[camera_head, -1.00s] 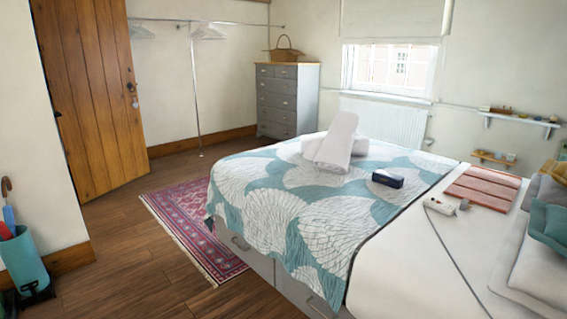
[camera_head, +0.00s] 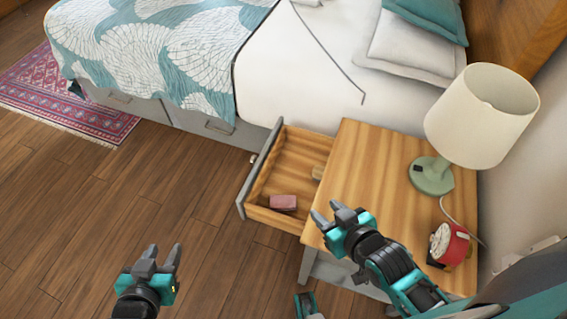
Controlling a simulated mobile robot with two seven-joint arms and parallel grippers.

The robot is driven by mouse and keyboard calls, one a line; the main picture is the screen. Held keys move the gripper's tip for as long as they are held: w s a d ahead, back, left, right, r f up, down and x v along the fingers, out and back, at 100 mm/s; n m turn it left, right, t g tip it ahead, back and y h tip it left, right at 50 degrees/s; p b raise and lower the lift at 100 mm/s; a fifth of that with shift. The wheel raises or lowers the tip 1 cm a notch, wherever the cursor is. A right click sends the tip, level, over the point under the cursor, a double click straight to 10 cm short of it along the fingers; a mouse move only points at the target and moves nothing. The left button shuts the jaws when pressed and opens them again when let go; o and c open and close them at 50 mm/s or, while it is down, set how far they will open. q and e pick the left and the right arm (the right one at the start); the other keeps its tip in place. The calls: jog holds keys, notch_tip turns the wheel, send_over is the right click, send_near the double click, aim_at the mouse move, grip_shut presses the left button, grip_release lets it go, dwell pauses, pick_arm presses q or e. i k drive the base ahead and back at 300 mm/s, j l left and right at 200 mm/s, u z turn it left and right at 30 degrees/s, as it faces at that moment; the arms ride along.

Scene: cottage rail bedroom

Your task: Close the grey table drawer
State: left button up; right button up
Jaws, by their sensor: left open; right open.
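The grey table drawer (camera_head: 258,173) is pulled out from the left side of the bedside table (camera_head: 372,152). It has a grey front and a wooden inside. My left gripper (camera_head: 162,258) is open and empty above the floor, in front and to the left of the drawer. My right gripper (camera_head: 328,214) is open and empty over the table's near left corner, close to the drawer's near side.
A lamp (camera_head: 480,120) and a red clock (camera_head: 449,243) stand on the table. The bed (camera_head: 285,82) with a patterned cover is behind the drawer. The wooden floor (camera_head: 190,190) left of the drawer is clear up to the pink rug (camera_head: 60,95).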

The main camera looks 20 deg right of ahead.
aim_at(286, 162)
jog(key=j+z, duration=0.15)
jog(key=z, duration=0.2)
jog(key=i+j+z, duration=0.1)
jog(key=z, duration=0.3)
jog(key=j+z, duration=0.2)
jog(key=z, duration=0.15)
jog(key=j+z, duration=0.25)
jog(key=j, duration=0.2)
jog(key=k+j+z, duration=0.25)
jog(key=j, duration=0.55)
jog(key=k+j+z, duration=0.1)
jog(key=j, duration=0.35)
jog(key=k, duration=0.6)
jog(key=i+j+z, duration=0.15)
jog(key=z, duration=0.25)
jog(key=i+j+z, duration=0.2)
jog(key=z, duration=0.15)
jog(key=i+j+z, duration=0.15)
jog(key=j+z, duration=0.25)
jog(key=l, duration=0.1)
